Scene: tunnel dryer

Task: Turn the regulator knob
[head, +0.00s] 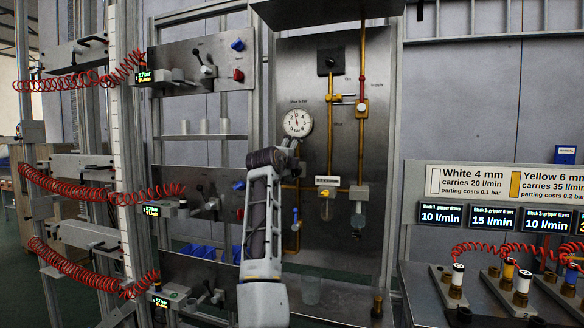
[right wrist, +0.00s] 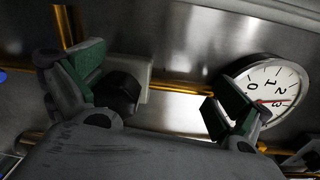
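A dark rounded knob (right wrist: 122,92), which looks like the regulator knob, sits in front of a pale block (right wrist: 144,78) in the right wrist view. My right gripper (right wrist: 165,98) is open, with its fingers wide apart. The knob lies between them, close to the left finger; I cannot tell whether they touch. In the head view my right gripper (head: 288,149) is at the panel just below the round pressure gauge (head: 298,123), and the knob is hidden behind it. The gauge also shows in the right wrist view (right wrist: 270,84), beyond the right finger. My left gripper is not in view.
Yellow pipes (head: 330,130) run up the panel right of my arm, with a black square fitting (head: 329,62) above and a clear bowl (head: 327,208) below. Red coiled hoses (head: 62,262) hang at left. A bench with hose blocks (head: 500,290) stands at right.

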